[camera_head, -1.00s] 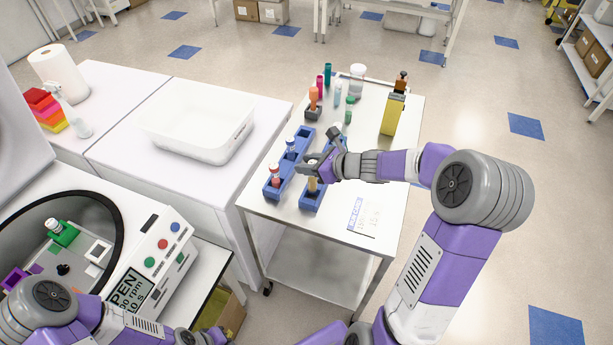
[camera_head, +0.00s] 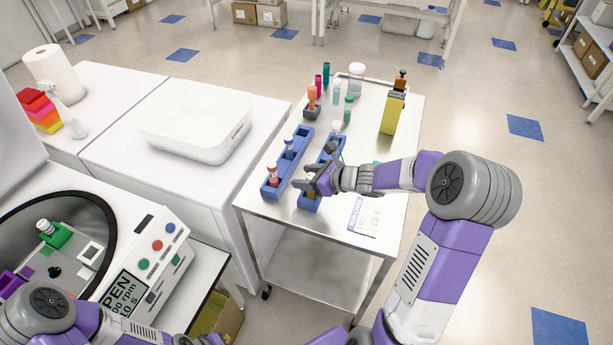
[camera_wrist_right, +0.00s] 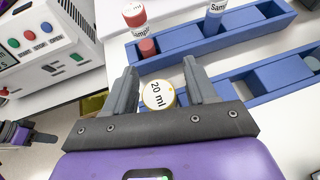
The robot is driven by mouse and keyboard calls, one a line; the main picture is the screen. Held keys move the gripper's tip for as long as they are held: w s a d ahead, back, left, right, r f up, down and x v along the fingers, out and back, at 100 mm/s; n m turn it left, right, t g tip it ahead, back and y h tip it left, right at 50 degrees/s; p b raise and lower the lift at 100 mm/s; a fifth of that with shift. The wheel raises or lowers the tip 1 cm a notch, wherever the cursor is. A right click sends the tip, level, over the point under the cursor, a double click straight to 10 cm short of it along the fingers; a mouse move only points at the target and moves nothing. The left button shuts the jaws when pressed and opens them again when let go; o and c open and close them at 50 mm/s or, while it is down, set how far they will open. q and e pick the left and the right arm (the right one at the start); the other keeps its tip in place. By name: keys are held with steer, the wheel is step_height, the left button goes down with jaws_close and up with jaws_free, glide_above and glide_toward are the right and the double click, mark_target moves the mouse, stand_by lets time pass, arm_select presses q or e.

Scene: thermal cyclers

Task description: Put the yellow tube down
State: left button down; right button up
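The yellow tube (camera_head: 311,189) stands in the front end of the right blue rack (camera_head: 309,204) on the metal cart. In the right wrist view I see its round "20 ml" cap (camera_wrist_right: 158,94) from above. My right gripper (camera_head: 318,170) is open, with one finger on each side of the cap and a small gap showing at both sides. In the head view the gripper partly hides the tube. My left gripper (camera_wrist_right: 18,133) shows small at the left of the wrist view; its finger opening is unclear.
The left blue rack (camera_head: 276,182) holds a red-capped tube (camera_head: 272,173) and a blue tube (camera_head: 290,146). Several bottles and tubes stand at the cart's back, with a yellow box-shaped bottle (camera_head: 392,112) at right. A white bin (camera_head: 195,135) stands on the left counter.

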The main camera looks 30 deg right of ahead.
steer(key=shift+r, duration=0.1)
steer(key=shift+s+d+r+p, duration=0.1)
steer(key=shift+d+r+p, duration=0.1)
steer(key=shift+p, duration=0.1)
steer(key=p+v, duration=0.2)
steer(key=v, duration=0.9)
steer(key=shift+s+p, duration=0.35)
